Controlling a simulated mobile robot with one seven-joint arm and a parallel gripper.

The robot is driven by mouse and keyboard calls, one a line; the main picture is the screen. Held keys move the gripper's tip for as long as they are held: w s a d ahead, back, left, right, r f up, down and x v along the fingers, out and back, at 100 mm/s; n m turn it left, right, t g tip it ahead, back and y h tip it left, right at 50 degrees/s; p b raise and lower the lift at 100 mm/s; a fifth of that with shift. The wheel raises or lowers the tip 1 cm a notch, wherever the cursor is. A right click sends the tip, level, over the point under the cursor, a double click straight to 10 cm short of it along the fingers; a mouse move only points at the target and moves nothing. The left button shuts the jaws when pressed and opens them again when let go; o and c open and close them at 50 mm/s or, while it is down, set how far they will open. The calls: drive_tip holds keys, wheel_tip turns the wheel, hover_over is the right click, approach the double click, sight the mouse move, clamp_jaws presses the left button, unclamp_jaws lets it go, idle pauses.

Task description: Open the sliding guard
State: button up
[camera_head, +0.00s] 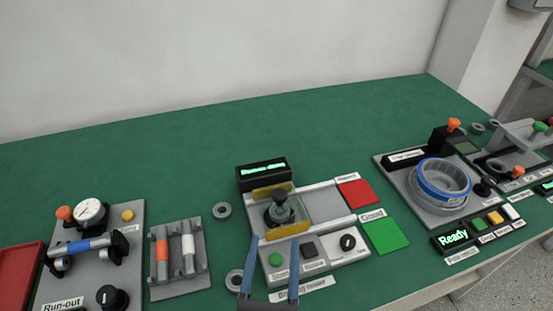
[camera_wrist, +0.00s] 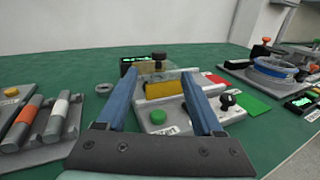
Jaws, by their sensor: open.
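The sliding guard (camera_head: 262,213) is a clear cover with yellow front and back edges and a dark knob (camera_head: 279,195) on top. It sits at the left part of two grey rails on the middle station (camera_head: 330,242). It also shows in the wrist view, with its yellow edge (camera_wrist: 166,89) and knob (camera_wrist: 159,56) ahead of the fingers. My gripper (camera_head: 271,240) has two blue fingers spread apart with nothing between them. It is at the near side of the guard; whether a finger touches it I cannot tell. The wrist view shows the open gripper (camera_wrist: 156,82) too.
A lit display (camera_head: 263,172) stands behind the guard. Red (camera_head: 355,193) and green (camera_head: 385,236) pads lie to the right. A green button (camera_head: 275,259) and black knob (camera_head: 347,242) sit in front. The run-out station (camera_head: 125,225) is left, the ring station (camera_head: 395,172) right. Open green bench lies behind.

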sight(279, 200)
drive_tip(key=shift+w+a+n, duration=0.1)
drive_tip(key=shift+w+n, duration=0.05)
drive_tip(key=shift+n, duration=0.15)
drive_tip(key=w, duration=0.4)
drive_tip(key=w+p, duration=0.1)
drive_tip(key=w, duration=0.3)
drive_tip(key=w+d+p, duration=0.1)
drive_tip(key=w, duration=0.3)
drive_tip(key=shift+w, duration=0.25)
clamp_jaws()
idle(0.9)
